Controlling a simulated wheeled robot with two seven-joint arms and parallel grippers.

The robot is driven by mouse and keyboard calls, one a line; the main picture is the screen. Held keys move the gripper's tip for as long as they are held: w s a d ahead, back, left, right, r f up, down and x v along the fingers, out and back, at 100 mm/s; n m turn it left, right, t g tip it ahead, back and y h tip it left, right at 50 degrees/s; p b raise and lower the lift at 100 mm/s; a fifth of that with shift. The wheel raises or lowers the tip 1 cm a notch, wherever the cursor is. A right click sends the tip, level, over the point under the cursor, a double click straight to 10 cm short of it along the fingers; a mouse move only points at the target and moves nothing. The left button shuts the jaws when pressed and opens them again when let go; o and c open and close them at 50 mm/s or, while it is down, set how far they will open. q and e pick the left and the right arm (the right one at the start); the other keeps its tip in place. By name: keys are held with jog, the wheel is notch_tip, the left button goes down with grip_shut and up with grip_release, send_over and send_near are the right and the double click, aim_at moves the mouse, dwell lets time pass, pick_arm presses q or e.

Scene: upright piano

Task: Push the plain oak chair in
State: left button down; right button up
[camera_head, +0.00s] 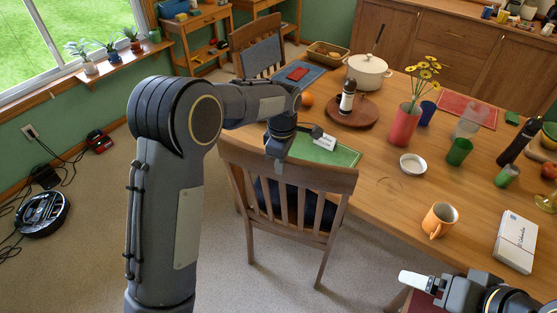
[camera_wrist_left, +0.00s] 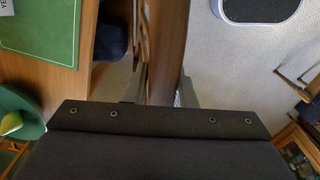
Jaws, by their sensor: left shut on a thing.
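The plain oak chair (camera_head: 325,180) stands at the near left side of the dining table (camera_head: 385,190), its slatted back toward me and its dark seat (camera_head: 305,207) partly hidden behind the slats. My left gripper (camera_head: 277,160) comes down on the chair's top rail and is shut on it. In the left wrist view the rail (camera_wrist_left: 165,50) runs between the two fingers, and the dark seat (camera_wrist_left: 112,38) shows beside it. My right gripper (camera_head: 415,281) is at the lower right by the table's near edge; whether its jaws are open cannot be told.
A green placemat (camera_head: 340,155) lies on the table beyond the chair. Another chair (camera_head: 258,50) stands farther back. Carpet (camera_head: 240,285) is clear around the held chair's legs.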

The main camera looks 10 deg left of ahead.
pick_arm(q)
jog(key=shift+w+r, duration=0.25)
jog(key=c, duration=1.6)
grip_release()
jog(key=o, duration=0.4)
jog(key=shift+w+f, duration=0.15)
notch_tip(320, 180, up, 8)
jog(key=shift+f+b, duration=0.1)
jog(key=shift+b, duration=0.25)
